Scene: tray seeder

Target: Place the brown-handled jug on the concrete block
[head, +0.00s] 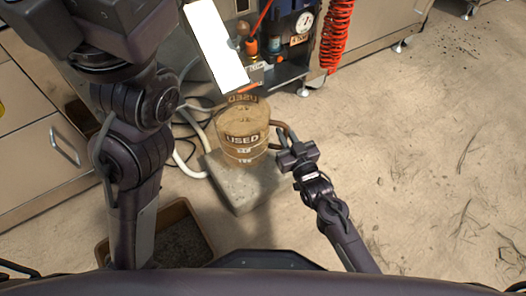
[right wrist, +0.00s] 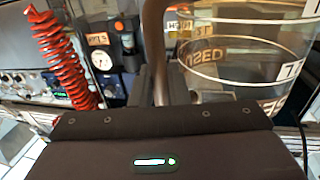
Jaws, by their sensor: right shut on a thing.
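My right gripper (head: 286,148) is shut on the handle. In the right wrist view the handle (right wrist: 157,50) runs up between the fingers, and the jug wall (right wrist: 250,60) is at the right. My left arm comes in at the left, but its gripper is out of the picture.
Behind the jug stands a machine with a gauge (head: 305,22) and a red coiled hose (head: 337,32). A bright white panel (head: 215,45) is at the top. Pale hoses (head: 185,160) lie left of the block. A brown bin (head: 180,238) stands front left. Floor at right is open.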

